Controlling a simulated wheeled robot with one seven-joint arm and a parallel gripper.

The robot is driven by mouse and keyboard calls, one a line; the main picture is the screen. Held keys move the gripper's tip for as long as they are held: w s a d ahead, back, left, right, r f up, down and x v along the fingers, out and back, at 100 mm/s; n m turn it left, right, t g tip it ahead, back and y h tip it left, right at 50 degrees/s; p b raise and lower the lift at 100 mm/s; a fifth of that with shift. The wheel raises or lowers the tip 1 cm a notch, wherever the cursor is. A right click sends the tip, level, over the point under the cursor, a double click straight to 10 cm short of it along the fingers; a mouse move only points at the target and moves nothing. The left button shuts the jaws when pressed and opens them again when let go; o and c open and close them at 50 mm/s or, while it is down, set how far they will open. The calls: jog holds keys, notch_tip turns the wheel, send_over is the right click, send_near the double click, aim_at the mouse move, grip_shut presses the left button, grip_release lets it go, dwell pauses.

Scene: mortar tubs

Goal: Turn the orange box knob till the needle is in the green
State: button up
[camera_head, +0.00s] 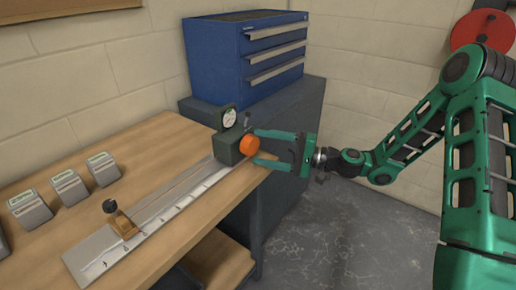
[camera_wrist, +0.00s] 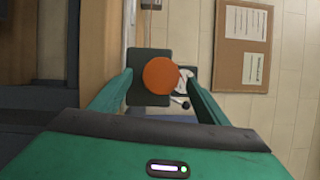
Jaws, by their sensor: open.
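The orange knob (camera_head: 249,145) is on the right side of a dark green box (camera_head: 229,147) at the far end of a metal rail on the bench. A round dial (camera_head: 229,118) with a pale face stands on top of the box; its needle is too small to read. My gripper (camera_head: 257,147) is open, with its two green fingers reaching toward the knob from the right. In the wrist view, the knob (camera_wrist: 161,76) lies between the fingertips, with gaps on both sides.
Several grey boxes (camera_head: 69,187) stand on the wooden bench at left. A blue drawer chest (camera_head: 222,64) stands behind on a dark cabinet. The floor at right is clear.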

jog(key=v, duration=0.8)
jog(key=shift+d, duration=0.25)
jog(key=shift+f, duration=0.15)
jog(key=s+d+f+n+g+h, duration=0.35)
jog(key=s+d+f+h, duration=0.35)
jog(key=s+d+h, duration=0.45)
jog(key=s+d+r+m+g+h, duration=0.1)
jog(key=s+d+r+m+h, duration=0.1)
jog(key=s+d, duration=0.6)
jog(key=s+d+r+m+h, duration=0.3)
jog(key=s+d+r, duration=0.4)
jog(key=s, duration=0.7)
jog(key=shift+d+r+m+g+h, duration=0.35)
jog(key=shift+d+h, duration=0.1)
jog(key=shift+d, duration=0.6)
jog(key=shift+f, duration=0.1)
